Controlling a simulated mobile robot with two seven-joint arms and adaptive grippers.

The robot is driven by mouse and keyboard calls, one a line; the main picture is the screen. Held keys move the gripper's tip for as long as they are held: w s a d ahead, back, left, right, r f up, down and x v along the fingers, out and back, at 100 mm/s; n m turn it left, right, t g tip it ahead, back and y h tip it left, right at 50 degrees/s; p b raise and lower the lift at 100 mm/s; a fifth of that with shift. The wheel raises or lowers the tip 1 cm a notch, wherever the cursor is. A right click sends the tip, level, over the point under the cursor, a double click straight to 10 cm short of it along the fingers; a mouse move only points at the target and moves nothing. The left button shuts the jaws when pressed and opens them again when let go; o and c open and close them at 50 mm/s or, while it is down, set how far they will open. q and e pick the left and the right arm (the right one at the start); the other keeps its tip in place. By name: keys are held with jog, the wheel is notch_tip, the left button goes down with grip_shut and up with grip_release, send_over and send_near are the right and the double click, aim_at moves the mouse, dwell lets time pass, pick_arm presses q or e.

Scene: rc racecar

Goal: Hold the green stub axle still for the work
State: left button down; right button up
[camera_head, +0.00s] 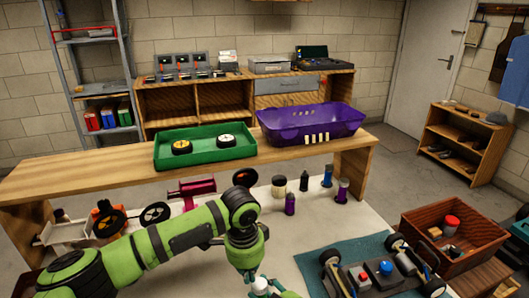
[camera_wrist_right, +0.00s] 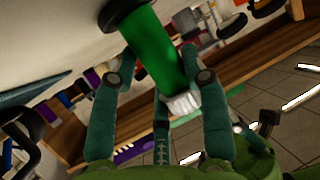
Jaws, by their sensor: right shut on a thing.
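In the right wrist view, the green stub axle (camera_wrist_right: 160,48) is a thick green cylinder with a dark cap at its upper end and a pale ribbed collar at its lower end. My right gripper (camera_wrist_right: 158,78) has its fingers on both sides of it and is shut on it. The axle stands tilted in that view. In the head view, a green arm comes in from the left and ends in my left gripper (camera_head: 268,288) at the bottom edge. A small whitish piece shows there. The picture edge cuts this hand off, so its finger state is unclear.
A teal mat (camera_head: 305,265) with a car chassis (camera_head: 372,274) lies to the right of that hand. Several bottles stand behind, one purple (camera_head: 290,204). A green tray (camera_head: 208,162) and a purple bin (camera_head: 330,118) stand on the bench. A wooden crate (camera_head: 418,215) is at right.

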pick_arm(q)
jog(key=r, duration=0.4)
jog(key=shift+s+a+r, duration=0.2)
jog(key=shift+s, duration=0.05)
notch_tip(320, 180, down, 6)
jog(key=s, duration=0.2)
jog(key=shift+d, duration=0.35)
dwell(0.3)
jog(key=shift+w+d, duration=0.25)
jog(key=shift+w, duration=0.05)
dwell(0.8)
jog(key=shift+w+a, duration=0.1)
jog(key=shift+w, duration=0.1)
